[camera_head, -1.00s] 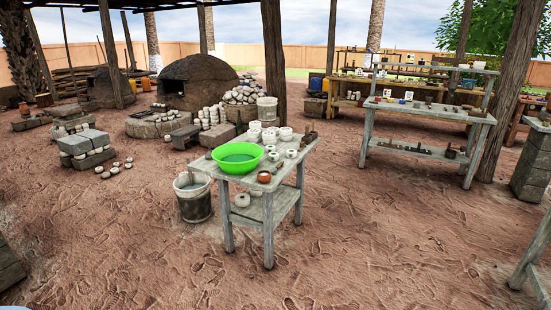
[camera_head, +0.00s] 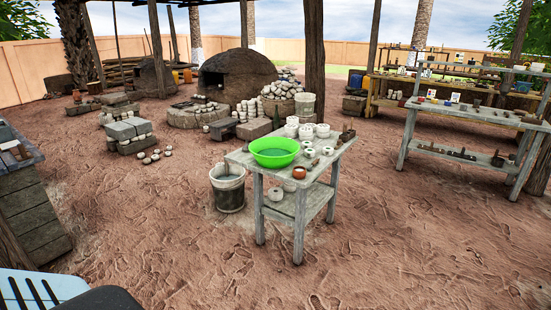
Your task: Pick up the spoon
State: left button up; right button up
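I cannot make out a spoon for certain in the head view. A small worn wooden table (camera_head: 240,160) stands in the middle, with a bright green basin (camera_head: 274,152) of water on it. White cups (camera_head: 306,131), a brown pot (camera_head: 299,172) and small items too tiny to identify lie to the right of the basin. Neither of my grippers is in view.
A bucket (camera_head: 228,190) stands on the ground left of the table. A long shelf bench (camera_head: 450,153) is at the right, with small items. A dark workbench (camera_head: 33,205) is at the left edge. Domed kilns (camera_head: 236,75) stand behind. Sandy ground in front is open.

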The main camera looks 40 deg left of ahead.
aim_at(309, 168)
jog(key=i+j, duration=0.3)
jog(key=i+j+z, duration=0.15)
jog(key=i+j, duration=0.15)
jog(key=j, duration=0.25)
jog(key=i+j, duration=0.3)
jog(key=j, duration=0.15)
jog(key=i+j+z, duration=0.1)
jog(key=i+j, duration=0.15)
jog(key=j, duration=0.2)
jog(key=i+j+z, duration=0.1)
jog(key=i+j, duration=0.2)
jog(key=j, duration=0.2)
jog(key=i+j, duration=0.25)
jog(key=j, duration=0.25)
jog(key=i+j+z, duration=0.1)
jog(key=i+j, duration=0.15)
jog(key=j, duration=0.25)
jog(key=i+j+z, duration=0.1)
jog(key=j, duration=0.4)
jog(key=i, duration=0.1)
